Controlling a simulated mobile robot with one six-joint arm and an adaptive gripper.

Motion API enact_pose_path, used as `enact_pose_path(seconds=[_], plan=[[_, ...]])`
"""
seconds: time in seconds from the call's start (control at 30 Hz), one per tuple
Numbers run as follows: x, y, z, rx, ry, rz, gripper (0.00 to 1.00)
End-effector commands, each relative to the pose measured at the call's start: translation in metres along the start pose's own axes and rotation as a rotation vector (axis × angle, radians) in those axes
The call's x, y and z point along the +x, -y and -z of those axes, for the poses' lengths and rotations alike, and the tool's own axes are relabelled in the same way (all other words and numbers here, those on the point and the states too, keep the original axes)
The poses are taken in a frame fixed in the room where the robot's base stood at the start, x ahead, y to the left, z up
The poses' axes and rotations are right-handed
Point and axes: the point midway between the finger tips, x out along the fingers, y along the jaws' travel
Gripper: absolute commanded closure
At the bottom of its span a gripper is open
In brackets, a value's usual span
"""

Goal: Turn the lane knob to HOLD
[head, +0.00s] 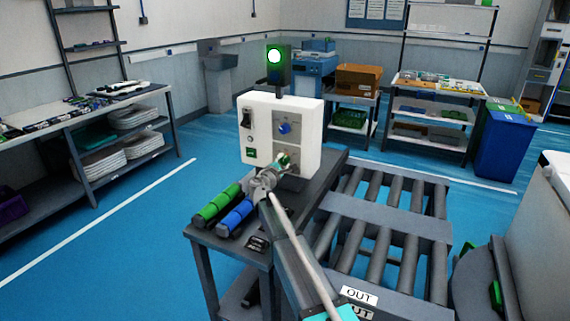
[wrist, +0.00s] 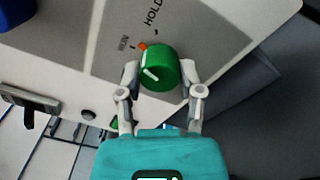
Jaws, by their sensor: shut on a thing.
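The lane knob (wrist: 160,67) is a round green knob on a grey plate, with white marks on its left side. The marks sit on the RUN side, away from HOLD. My gripper (wrist: 159,72) is shut on the knob, one finger on each side. In the head view the knob (head: 284,160) is low on the front of the white control box (head: 305,112), partly hidden by my gripper (head: 272,176).
A blue knob (head: 285,129) sits above the green one; a black switch (head: 247,118) and green button (head: 251,153) are left. Green (head: 217,203) and blue (head: 235,216) cylinders lie left of my gripper. A roller conveyor (head: 385,225) stands right.

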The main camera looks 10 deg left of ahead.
Motion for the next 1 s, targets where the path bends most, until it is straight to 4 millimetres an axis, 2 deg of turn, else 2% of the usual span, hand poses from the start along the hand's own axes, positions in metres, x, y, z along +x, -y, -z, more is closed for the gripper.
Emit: enact_pose_path(seconds=[0.5,0.7,1.0], plan=[[-0.0014,0.0016,-0.0012,0.468,0.021,-0.011,0.99],[-0.0014,0.0013,-0.0014,0.584,0.026,-0.015,0.99],[-0.0013,0.0012,-0.0016,0.654,0.028,-0.018,0.99]])
